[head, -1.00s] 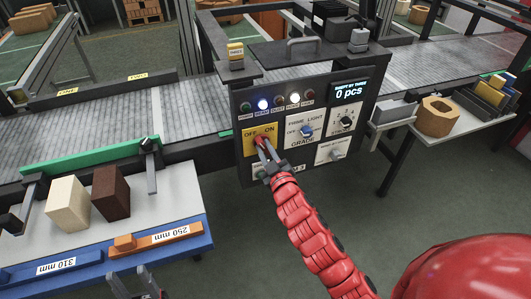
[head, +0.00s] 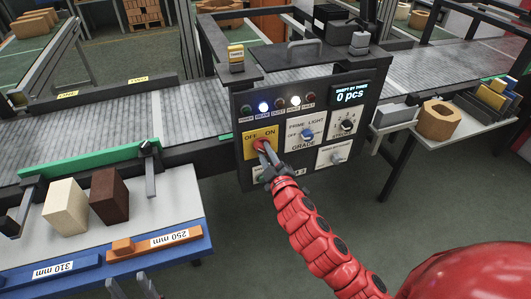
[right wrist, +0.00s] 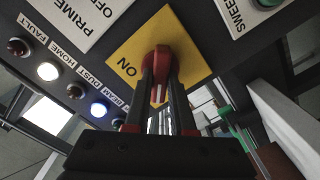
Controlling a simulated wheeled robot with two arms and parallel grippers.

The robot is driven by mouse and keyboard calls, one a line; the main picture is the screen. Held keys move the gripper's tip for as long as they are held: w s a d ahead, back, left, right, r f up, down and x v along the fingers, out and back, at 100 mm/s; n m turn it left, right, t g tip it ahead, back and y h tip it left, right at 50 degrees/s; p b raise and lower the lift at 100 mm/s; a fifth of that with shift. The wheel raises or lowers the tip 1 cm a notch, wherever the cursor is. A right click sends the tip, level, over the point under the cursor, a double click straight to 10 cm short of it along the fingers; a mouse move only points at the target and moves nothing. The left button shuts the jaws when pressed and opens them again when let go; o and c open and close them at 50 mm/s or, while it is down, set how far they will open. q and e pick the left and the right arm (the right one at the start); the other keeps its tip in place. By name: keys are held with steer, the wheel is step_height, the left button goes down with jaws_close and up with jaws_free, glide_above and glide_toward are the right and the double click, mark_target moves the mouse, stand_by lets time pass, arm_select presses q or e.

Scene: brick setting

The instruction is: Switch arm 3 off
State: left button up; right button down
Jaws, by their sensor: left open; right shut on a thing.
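The control panel (head: 325,160) stands at the conveyor's front. On its yellow OFF/ON plate (head: 270,138) is a red knob (head: 259,144), also large in the right wrist view (right wrist: 157,62). My right gripper (head: 265,160) is shut on this knob, its fingers (right wrist: 162,90) on either side of it. The word ON shows beside the knob in the wrist view; OFF is hidden there. The blue BEAM lamp (head: 263,107) and the white HOME lamp (head: 295,101) are lit. My left gripper (head: 132,287) is open and empty at the bottom edge.
The panel also bears a PRIME LIGHT switch (head: 306,134), a dial (head: 347,125) and a display (head: 351,92) reading 0 pcs. Cream (head: 66,212) and brown (head: 109,196) blocks stand on the left table. A side table with a wooden ring (head: 438,120) is at the right.

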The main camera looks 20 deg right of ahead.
steer(key=c, duration=0.8)
jaws_free()
steer(key=shift+o, duration=0.2)
steer(key=s+p, duration=0.5)
steer(key=s, duration=1.2)
steer(key=shift+s+d+p, duration=0.2)
steer(key=shift+d+p, duration=0.1)
steer(key=shift+p, duration=0.1)
